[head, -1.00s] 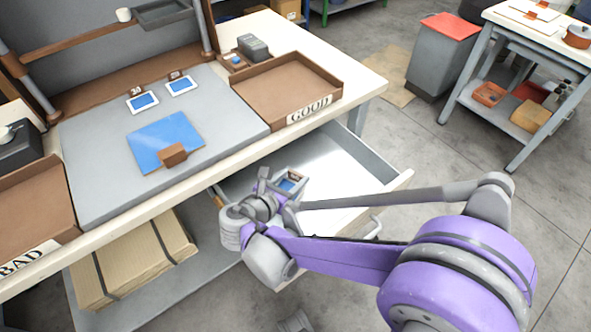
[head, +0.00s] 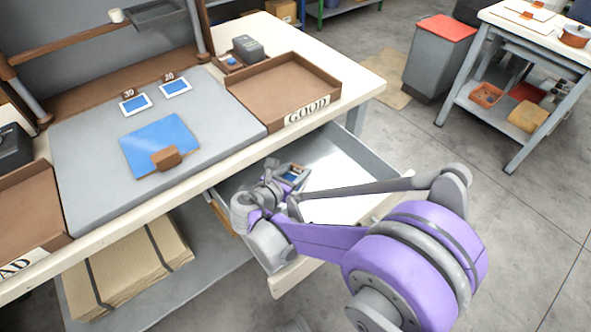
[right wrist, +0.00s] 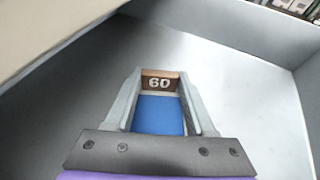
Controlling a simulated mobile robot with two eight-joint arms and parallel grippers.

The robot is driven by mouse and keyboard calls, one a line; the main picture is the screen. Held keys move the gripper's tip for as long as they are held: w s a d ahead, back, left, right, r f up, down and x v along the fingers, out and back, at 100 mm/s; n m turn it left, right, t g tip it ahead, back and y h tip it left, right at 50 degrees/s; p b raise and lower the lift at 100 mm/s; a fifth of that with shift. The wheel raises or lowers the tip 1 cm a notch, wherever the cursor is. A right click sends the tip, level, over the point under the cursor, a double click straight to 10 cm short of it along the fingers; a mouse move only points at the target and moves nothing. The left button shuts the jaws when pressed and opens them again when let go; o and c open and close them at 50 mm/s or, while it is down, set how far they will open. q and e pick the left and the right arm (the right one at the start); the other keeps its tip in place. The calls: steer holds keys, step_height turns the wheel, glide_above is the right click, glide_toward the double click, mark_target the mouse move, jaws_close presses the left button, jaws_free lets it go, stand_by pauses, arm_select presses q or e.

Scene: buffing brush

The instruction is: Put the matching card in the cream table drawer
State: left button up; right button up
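A card with a blue face and a brown block marked 60 (right wrist: 159,83) sits between the two fingers of my right gripper (right wrist: 160,105), which touch its sides. In the head view the right gripper (head: 286,176) holds this card (head: 291,174) over the open table drawer (head: 340,165), near its left side. The drawer's pale grey floor and walls surround the gripper in the right wrist view; the height of the card above the floor is hard to tell. Two small blue cards (head: 135,103) (head: 175,87) with numbered brown blocks stand on the grey mat. My left gripper is out of view.
A larger blue plate (head: 158,140) with a brown block lies on the grey mat (head: 90,190). A brown GOOD tray (head: 285,85) stands above the drawer, a BAD tray (head: 30,205) at the left. Cardboard (head: 130,265) lies on the lower shelf. The drawer floor looks empty.

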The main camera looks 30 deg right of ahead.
steer(key=o, duration=0.4)
steer(key=shift+o, duration=0.2)
steer(key=shift+r, duration=0.2)
steer(key=p+v, duration=0.1)
steer(key=v, duration=0.6)
steer(key=shift+s+a+p, duration=0.1)
steer(key=shift+a+p, duration=0.1)
steer(key=shift+p, duration=0.15)
